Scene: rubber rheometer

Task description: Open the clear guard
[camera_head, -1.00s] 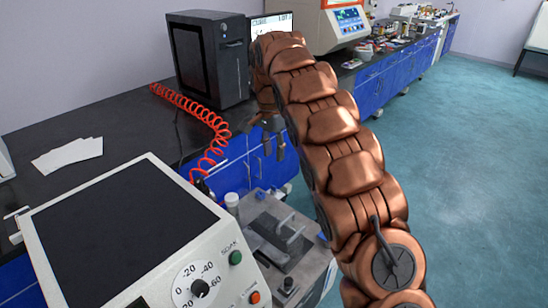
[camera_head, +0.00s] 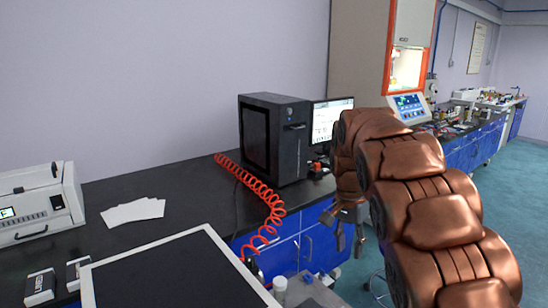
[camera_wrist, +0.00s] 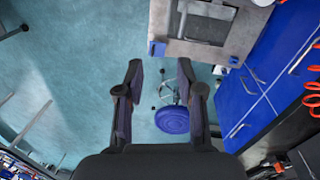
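A tall beige machine (camera_head: 361,60) stands on the far bench, with an orange frame (camera_head: 424,58) around a lit opening. Its tilted control screen (camera_head: 409,103) faces the room. A clear guard over the opening cannot be made out for certain at this distance. My gripper (camera_head: 349,240) hangs downward in front of the blue cabinets, well apart from the machine. In the wrist view my gripper (camera_wrist: 160,76) is open and empty, its two fingers spread above the floor. My arm covers the lower right of the head view and hides part of the bench.
A black computer tower (camera_head: 285,140) and a monitor (camera_head: 330,120) stand on the bench beside a red coiled hose (camera_head: 262,194). A blue stool (camera_wrist: 172,120) and a grey machine (camera_wrist: 235,38) lie below my gripper. Open floor (camera_wrist: 60,75) is on the left in the wrist view.

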